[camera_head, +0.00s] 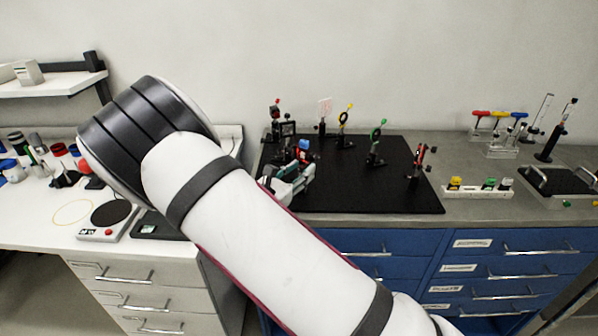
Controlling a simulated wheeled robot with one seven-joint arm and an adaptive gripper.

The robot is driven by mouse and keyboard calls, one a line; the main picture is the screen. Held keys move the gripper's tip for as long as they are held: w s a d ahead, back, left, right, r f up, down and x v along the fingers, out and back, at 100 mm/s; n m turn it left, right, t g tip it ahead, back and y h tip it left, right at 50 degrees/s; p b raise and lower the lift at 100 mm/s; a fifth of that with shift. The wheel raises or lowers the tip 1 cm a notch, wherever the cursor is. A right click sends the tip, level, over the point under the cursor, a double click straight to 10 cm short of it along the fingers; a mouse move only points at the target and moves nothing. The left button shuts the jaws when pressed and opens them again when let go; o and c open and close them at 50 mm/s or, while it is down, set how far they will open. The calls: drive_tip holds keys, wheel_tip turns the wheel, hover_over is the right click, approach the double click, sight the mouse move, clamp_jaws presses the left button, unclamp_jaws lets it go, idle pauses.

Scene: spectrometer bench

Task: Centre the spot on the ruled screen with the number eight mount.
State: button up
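Several optical mounts stand on the black breadboard (400,192). A small pale card with red marks (325,105) stands on a post at the back; it may be the ruled screen, but its ruling and any spot are too small to make out. No number eight is legible on any mount. My gripper (300,180) is low over the left part of the board, close to a mount with a blue top (305,145). I cannot tell whether it touches that mount. Its fingers are partly hidden and too small to read as open or shut.
A dark square frame (288,130) is behind my gripper. A white rack (478,192) sits right of the board. The board's front right is clear.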

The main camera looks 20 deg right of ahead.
clamp_jaws()
drive_tip(key=n, duration=0.4)
drive_tip(key=shift+n, duration=0.4)
drive_tip(key=n, duration=0.5)
idle(0.5)
drive_tip(key=shift+o, duration=0.4)
unclamp_jaws()
